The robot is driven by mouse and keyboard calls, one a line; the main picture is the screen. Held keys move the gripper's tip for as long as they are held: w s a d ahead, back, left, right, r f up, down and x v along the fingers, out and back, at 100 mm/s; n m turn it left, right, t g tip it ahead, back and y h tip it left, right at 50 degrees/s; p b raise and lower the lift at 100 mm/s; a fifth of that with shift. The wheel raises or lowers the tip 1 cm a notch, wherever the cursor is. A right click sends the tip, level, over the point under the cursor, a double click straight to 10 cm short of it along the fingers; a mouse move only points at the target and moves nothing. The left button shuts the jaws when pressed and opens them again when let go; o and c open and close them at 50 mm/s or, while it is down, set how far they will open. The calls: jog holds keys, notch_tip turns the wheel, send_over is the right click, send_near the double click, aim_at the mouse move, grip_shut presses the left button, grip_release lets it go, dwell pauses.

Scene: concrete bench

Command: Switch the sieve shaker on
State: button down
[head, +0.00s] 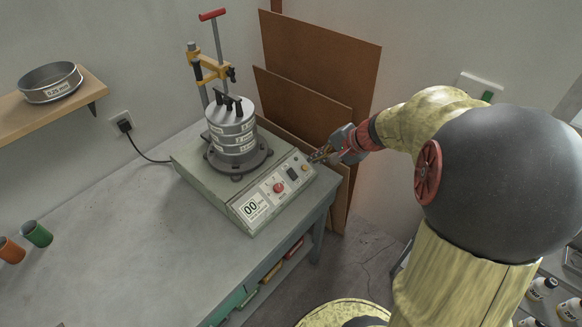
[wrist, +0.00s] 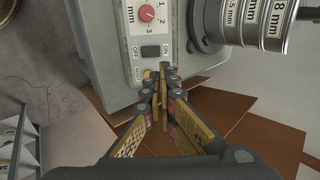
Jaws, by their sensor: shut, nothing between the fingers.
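The sieve shaker (head: 195,165) is a grey-green box on the bench with a stack of round metal sieves (head: 232,138) clamped on top. In the wrist view the switch (wrist: 151,52) lies between OFF and ON labels, ON on the right; which side is pressed I cannot tell. My gripper (head: 317,156) is shut and empty at the panel's right end. In the wrist view its fingertips (wrist: 161,70) appear just below the switch, partly hiding a yellow lamp (wrist: 147,73).
Brown boards (head: 320,62) lean on the wall behind the shaker. A wall socket (head: 121,120) holds a black plug and cable. A shelf (head: 85,92) carries another sieve (head: 50,82). Green (head: 37,234) and orange cups are at left. The bench (head: 130,230) is clear in front.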

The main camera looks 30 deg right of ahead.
aim_at(287, 170)
jog(key=shift+a+f, duration=0.1)
jog(key=b+x, duration=0.4)
jog(key=x, duration=1)
jog(key=shift+b, duration=0.35)
jog(key=shift+p, duration=0.5)
